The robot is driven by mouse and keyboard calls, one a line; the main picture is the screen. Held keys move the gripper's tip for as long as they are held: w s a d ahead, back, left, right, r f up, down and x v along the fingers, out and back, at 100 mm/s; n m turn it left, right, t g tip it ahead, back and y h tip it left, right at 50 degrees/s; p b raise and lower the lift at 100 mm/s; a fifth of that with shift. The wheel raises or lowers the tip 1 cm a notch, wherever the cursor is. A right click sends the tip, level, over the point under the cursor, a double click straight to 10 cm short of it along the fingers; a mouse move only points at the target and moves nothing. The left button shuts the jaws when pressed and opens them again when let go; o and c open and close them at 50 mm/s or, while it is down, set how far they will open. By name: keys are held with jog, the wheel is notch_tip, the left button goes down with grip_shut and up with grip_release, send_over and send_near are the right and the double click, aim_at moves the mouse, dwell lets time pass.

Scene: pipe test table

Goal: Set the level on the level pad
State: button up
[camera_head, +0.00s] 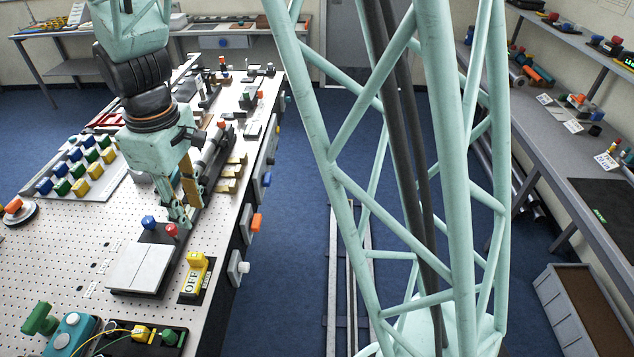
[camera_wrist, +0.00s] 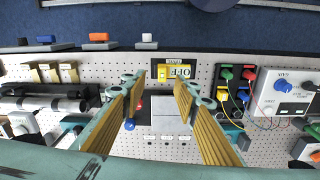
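My gripper (camera_head: 184,214) is open and empty, pointing down over the pegboard table. Its two yellow-padded fingers stand wide apart in the wrist view (camera_wrist: 158,95). A pale grey square plate (camera_head: 139,266) on a dark base lies in front of my gripper. It also shows between and beyond my fingers in the wrist view (camera_wrist: 168,119). A blue knob (camera_head: 148,222) and a red knob (camera_head: 171,230) stand at the base's far end. I cannot tell which thing is the level, nor whether this plate is the level pad; my arm hides part of the table.
A yellow OFF switch block (camera_head: 195,272) stands right of the plate. A teal box (camera_head: 70,334) and wired terminals (camera_head: 143,333) are at the near edge. Coloured button rows (camera_head: 78,170) lie left. Pipe fixtures (camera_head: 215,145) are close behind my gripper.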

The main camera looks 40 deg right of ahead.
jog(key=s+d+r+m, duration=0.2)
jog(key=s+d+r, duration=0.35)
jog(key=r, duration=0.35)
jog(key=s+d+r+m+t, duration=0.1)
jog(key=s+r, duration=0.3)
jog(key=s, duration=0.4)
jog(key=s+d+r+m+t, duration=0.1)
jog(key=s+d+r+m, duration=0.2)
jog(key=s, duration=0.5)
jog(key=s+d+r+m+t, duration=0.1)
jog(key=s+d+r+m, duration=0.1)
jog(key=s+d+r, duration=0.2)
jog(key=shift+s+d+r+m, duration=0.3)
jog(key=shift+s+r, duration=0.75)
jog(key=shift+s, duration=1.35)
